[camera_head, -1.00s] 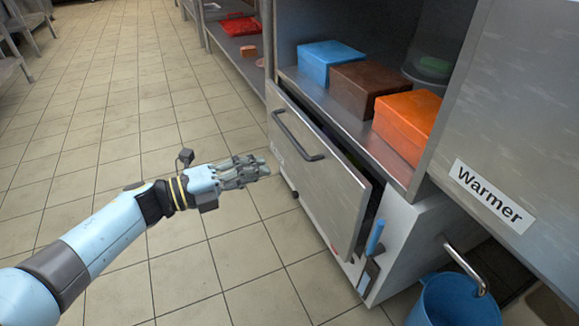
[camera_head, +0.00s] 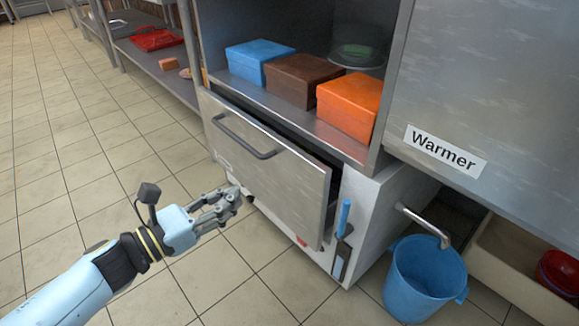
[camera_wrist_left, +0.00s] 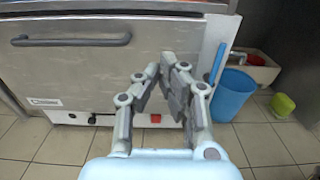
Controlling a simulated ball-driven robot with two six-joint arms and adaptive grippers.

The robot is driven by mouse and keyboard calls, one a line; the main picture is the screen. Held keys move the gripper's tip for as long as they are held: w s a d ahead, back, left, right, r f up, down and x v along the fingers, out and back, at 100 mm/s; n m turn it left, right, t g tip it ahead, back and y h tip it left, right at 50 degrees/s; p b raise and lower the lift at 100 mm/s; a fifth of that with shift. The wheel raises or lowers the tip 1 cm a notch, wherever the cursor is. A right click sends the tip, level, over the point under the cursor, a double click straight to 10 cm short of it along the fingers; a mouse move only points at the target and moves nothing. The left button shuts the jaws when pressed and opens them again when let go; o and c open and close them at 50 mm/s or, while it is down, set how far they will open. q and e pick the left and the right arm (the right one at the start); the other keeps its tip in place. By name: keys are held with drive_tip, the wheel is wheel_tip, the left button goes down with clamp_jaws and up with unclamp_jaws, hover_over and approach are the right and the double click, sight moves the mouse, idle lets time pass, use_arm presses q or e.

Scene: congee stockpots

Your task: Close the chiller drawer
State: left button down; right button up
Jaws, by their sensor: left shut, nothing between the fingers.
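The chiller drawer (camera_head: 265,165) is a steel front with a dark bar handle (camera_head: 243,137). It stands partly open, tilted out from the cabinet, with a dark gap along its top and right side. In the left wrist view the drawer front (camera_wrist_left: 90,70) fills the upper left. My left gripper (camera_head: 236,197) is shut and empty. In the head view it shows in front of the drawer's lower left part, below the handle, and I see no contact. In the wrist view its fingers (camera_wrist_left: 166,68) point at the drawer's right part. My right gripper is not in view.
Blue (camera_head: 258,60), brown (camera_head: 303,80) and orange (camera_head: 349,106) boxes stand on the shelf above the drawer. A blue bucket (camera_head: 424,282) stands on the floor at right, near the Warmer (camera_head: 480,90). The tiled floor at left is clear.

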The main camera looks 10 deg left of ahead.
sight(293, 159)
use_arm(q)
drive_tip(key=b+x, duration=0.3)
drive_tip(key=x, duration=1)
drive_tip(key=shift+w, duration=0.15)
drive_tip(key=shift+w+d, duration=0.1)
drive_tip(key=shift+d, duration=0.05)
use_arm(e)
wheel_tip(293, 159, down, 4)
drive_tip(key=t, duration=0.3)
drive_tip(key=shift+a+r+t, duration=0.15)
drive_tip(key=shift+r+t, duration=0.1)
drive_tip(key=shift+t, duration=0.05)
use_arm(q)
drive_tip(key=x, duration=0.4)
drive_tip(key=shift+b, duration=0.35)
drive_tip(key=shift+w+d+r, duration=0.1)
drive_tip(key=shift+w+r, duration=0.05)
drive_tip(key=shift+w, duration=0.1)
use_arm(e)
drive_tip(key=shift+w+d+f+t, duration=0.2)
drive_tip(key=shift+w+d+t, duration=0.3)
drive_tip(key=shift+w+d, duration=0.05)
